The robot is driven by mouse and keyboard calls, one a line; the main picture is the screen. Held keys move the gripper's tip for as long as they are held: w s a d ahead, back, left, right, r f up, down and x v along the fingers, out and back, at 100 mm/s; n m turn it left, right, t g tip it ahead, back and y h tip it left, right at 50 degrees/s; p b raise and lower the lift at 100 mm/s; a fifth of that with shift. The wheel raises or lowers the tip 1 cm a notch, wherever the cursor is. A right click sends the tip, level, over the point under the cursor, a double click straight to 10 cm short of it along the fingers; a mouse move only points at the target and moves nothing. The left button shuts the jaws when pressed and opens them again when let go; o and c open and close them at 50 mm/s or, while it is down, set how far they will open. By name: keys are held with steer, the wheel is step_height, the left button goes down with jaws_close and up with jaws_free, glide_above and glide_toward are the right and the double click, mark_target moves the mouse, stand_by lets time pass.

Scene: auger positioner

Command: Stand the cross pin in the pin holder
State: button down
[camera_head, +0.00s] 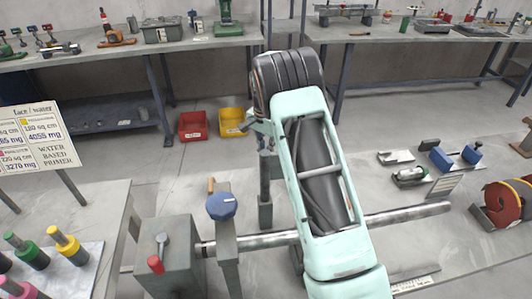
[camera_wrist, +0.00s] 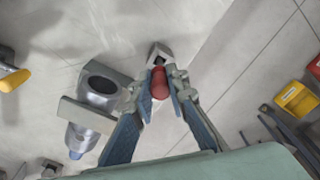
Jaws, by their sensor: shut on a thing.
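In the wrist view, my gripper (camera_wrist: 160,90) is shut on a red, rounded-ended piece (camera_wrist: 159,83), which I take to be the cross pin. The fingers press it from both sides, and the rest of its length is hidden. A grey block with a dark opening (camera_wrist: 159,53) shows just beyond the red end. It may be the pin holder, but I cannot tell whether the pin touches it. In the head view, my arm hides most of the gripper, with only a part showing left of the arm, above a dark upright post (camera_head: 265,185).
A horizontal metal bar (camera_head: 405,215) runs from a grey block (camera_head: 165,250) with a red-tipped lever. A blue knob (camera_head: 222,205) stands close left of the post. Red (camera_head: 192,125) and yellow (camera_head: 232,121) bins lie on the floor behind. Coloured pegs (camera_head: 65,245) stand at left.

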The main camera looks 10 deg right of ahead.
steer(key=shift+f+b, duration=0.65)
steer(key=shift+f, duration=0.5)
steer(key=c, duration=1.8)
jaws_free()
steer(key=r, duration=1.2)
steer(key=shift+s+a, duration=0.25)
steer(key=shift+r, duration=0.1)
